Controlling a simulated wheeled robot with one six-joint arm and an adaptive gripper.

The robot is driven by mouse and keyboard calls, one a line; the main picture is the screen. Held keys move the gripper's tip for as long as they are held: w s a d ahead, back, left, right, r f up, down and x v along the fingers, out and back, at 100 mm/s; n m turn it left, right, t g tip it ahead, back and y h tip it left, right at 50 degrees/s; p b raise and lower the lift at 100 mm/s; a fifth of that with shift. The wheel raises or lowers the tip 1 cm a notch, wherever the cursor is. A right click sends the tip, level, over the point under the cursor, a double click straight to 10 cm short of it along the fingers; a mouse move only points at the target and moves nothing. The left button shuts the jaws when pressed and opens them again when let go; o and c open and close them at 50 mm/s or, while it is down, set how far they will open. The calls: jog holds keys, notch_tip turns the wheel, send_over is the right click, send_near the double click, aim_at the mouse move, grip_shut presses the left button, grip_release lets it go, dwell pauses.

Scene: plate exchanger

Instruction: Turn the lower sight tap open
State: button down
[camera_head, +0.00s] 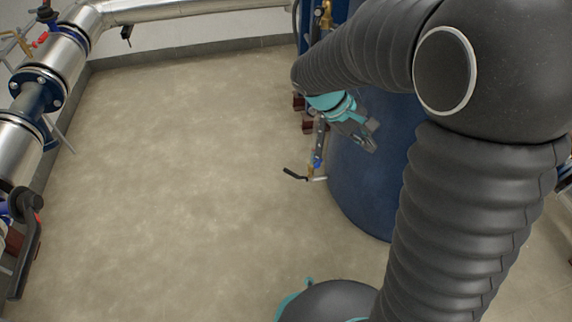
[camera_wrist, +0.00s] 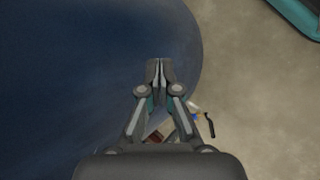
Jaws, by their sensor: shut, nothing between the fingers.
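A small brass tap (camera_head: 311,170) with blue and black parts sits low at the left side of the blue tank, at the foot of a narrow vertical fitting. I take it as the lower sight tap. A black lever (camera_head: 295,175) sticks out to the left beside it; it shows small in the wrist view (camera_wrist: 210,125), right of my gripper. My gripper (camera_head: 368,137) is above and right of the tap, in front of the tank and apart from the tap. In the wrist view its fingertips (camera_wrist: 160,70) are together and empty. The fingers partly hide the tap area.
The blue tank (camera_head: 365,185) stands close behind my gripper. Another brass tap (camera_head: 326,14) is higher up. Insulated pipes with blue flanges (camera_head: 38,90) and a large black lever (camera_head: 30,240) line the left. The floor between (camera_head: 180,170) is clear.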

jog(key=w+a+f+n+t+h, duration=0.2)
jog(key=w+a+f+n+h, duration=0.35)
jog(key=w+f, duration=0.3)
jog(key=n+t+h+p, duration=0.2)
jog(key=n+t, duration=0.6)
jog(key=t, duration=0.1)
send_over(295, 175)
jog(key=s+a, duration=0.2)
jog(key=s, duration=0.2)
notch_tip(295, 175, down, 20)
jog(key=s+a+f+n+t+y, duration=0.2)
jog(key=a+f+n+t, duration=0.15)
jog(key=f, duration=0.35)
jog(key=s+a+f+n+t+y, duration=0.2)
jog(key=a+f+n+t+y, duration=0.15)
jog(key=f, duration=0.25)
jog(key=w+d+r+h, duration=0.1)
jog(key=w+d+r, duration=0.1)
jog(key=w+d, duration=0.3)
jog(key=w, duration=0.3)
jog(key=shift+d, duration=0.25)
jog(key=shift+a+r, duration=0.1)
